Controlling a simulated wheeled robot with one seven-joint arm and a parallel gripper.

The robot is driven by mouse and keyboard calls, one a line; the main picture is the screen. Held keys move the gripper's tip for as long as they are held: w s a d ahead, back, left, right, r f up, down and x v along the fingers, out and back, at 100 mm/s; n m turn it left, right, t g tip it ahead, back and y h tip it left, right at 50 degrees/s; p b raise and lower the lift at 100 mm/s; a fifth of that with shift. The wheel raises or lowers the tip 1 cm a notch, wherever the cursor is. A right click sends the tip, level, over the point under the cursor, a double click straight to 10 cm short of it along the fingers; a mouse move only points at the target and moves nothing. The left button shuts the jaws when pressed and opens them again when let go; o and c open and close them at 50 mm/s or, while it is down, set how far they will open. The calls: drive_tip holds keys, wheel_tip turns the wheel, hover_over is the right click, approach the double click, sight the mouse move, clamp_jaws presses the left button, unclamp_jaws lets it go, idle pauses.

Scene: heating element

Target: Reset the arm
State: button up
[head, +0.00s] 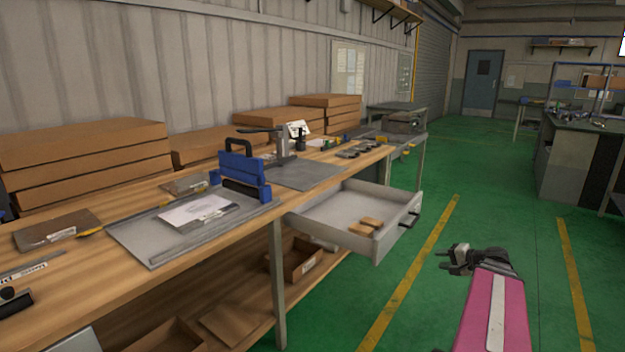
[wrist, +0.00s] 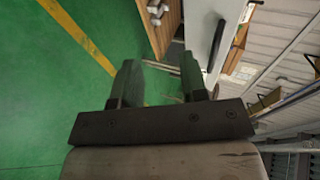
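My arm (head: 495,310), pink with a white stripe, rises at the lower right of the head view over the green floor. My gripper (head: 445,260) is at its end, to the right of the open drawer and apart from it. In the wrist view the two dark fingers of my gripper (wrist: 158,85) stand wide apart with nothing between them. Beyond the fingers the wrist view shows green floor and part of the bench side, turned on its side.
A wooden workbench (head: 75,262) runs along the left wall. Its grey drawer (head: 330,215) is pulled out and holds small wooden blocks (head: 368,224). Green floor (head: 480,170) is clear around my arm.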

drive_tip(key=s+a+f+n+g+h, duration=0.2)
drive_tip(key=a+f+n+g+h, duration=0.1)
drive_tip(key=a, duration=0.5)
drive_tip(key=s+a+f+n+g+h, duration=0.2)
drive_tip(key=a+f, duration=0.3)
drive_tip(key=a, duration=0.4)
drive_tip(key=s+a+f+n+g+h, duration=0.3)
drive_tip(key=s+a+f+g, duration=0.1)
drive_tip(key=a, duration=0.4)
drive_tip(key=shift+a+f+n+g+h, duration=0.3)
drive_tip(key=shift+a+f+n+g, duration=0.1)
drive_tip(key=shift+f, duration=0.1)
